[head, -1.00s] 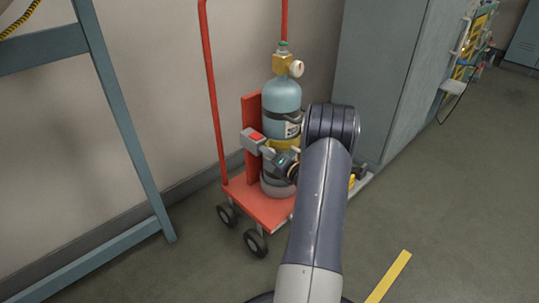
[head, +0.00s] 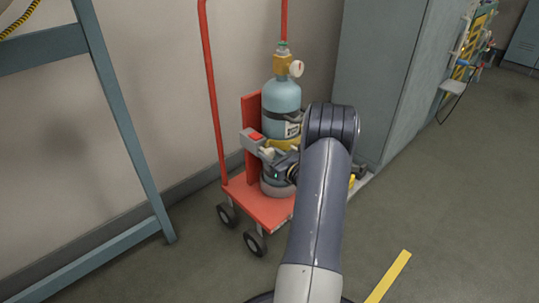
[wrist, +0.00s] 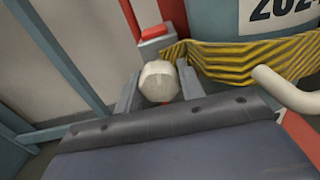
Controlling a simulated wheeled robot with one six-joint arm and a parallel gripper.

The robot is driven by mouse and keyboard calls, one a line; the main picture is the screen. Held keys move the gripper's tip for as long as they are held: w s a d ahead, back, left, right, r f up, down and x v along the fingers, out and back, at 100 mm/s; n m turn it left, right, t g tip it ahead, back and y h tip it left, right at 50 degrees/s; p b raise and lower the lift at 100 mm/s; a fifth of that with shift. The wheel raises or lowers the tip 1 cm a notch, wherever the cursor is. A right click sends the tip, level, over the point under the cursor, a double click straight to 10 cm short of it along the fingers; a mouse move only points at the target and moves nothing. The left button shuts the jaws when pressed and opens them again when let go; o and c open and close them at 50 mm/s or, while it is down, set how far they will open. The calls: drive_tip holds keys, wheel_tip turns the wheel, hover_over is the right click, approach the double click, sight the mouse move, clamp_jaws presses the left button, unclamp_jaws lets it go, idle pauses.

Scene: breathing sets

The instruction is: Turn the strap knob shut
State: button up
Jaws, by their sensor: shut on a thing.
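The strap knob (wrist: 159,82) is pale and faceted, and sits between my two fingers in the wrist view. My gripper (wrist: 157,88) is shut on it; in the head view my gripper (head: 268,156) is at the front left of the cylinder, partly hidden by my own wrist. The yellow and black strap (wrist: 240,58) runs around the teal gas cylinder (head: 282,103), which stands upright on the red cart (head: 252,200). I cannot tell from these frames how far the knob is turned.
A grey block with a red top (head: 251,138) is on the cart just left of the knob. A pale curved handle (wrist: 285,92) is close on the right in the wrist view. A grey cabinet (head: 385,70) stands to the right, and a blue frame (head: 117,100) to the left.

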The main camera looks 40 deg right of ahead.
drive_tip(key=shift+n, duration=1.5)
drive_tip(key=o, duration=1)
drive_tip(key=s, duration=1)
drive_tip(key=shift+s+d, duration=0.4)
